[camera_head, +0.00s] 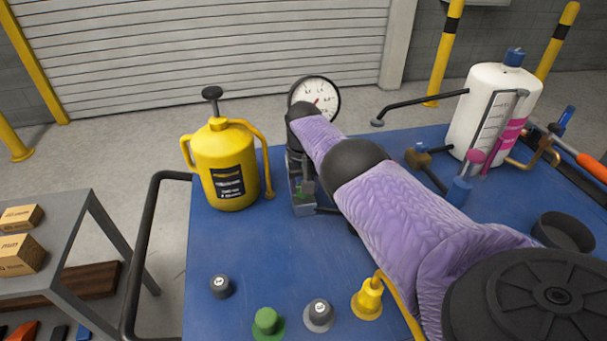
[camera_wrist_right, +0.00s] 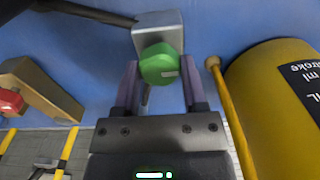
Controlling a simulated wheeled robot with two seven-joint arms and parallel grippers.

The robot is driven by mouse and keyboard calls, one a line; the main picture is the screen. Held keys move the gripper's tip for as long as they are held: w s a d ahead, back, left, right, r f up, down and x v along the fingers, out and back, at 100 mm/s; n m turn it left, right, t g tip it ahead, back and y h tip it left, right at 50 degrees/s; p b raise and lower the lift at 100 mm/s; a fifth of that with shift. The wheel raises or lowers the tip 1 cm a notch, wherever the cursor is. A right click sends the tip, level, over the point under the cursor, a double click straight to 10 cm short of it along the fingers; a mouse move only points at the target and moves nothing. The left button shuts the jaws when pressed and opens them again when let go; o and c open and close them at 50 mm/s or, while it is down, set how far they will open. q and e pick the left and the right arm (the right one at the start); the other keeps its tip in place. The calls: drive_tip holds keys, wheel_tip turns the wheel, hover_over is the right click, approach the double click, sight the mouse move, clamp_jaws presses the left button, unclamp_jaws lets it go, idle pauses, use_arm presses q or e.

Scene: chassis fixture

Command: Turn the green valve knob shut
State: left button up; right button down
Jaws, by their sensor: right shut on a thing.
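The green valve knob (camera_wrist_right: 160,65) is round and sits on a grey metal block (camera_wrist_right: 158,24) in the right wrist view. My right gripper (camera_wrist_right: 160,75) has a finger on each side of the knob and is shut on it. In the head view my purple-sleeved right arm reaches across the table to the block's place, and the right gripper (camera_head: 302,184) points down there, mostly hidden by my wrist. Only a small bit of green shows between its fingers. A round white gauge (camera_head: 314,99) stands just behind. My left gripper is in neither view.
A yellow jug (camera_head: 222,165) stands close to the left of the gripper on the blue table (camera_head: 235,255). A white bottle (camera_head: 490,108) stands at the back right. Grey-capped items, a green-topped piece (camera_head: 267,321) and a yellow piece (camera_head: 368,298) line the front.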

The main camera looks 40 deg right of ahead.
drive_tip(key=shift+c, duration=0.7)
unclamp_jaws()
drive_tip(key=shift+r, duration=0.1)
wheel_tip(320, 180, up, 10)
drive_tip(key=p, duration=0.7)
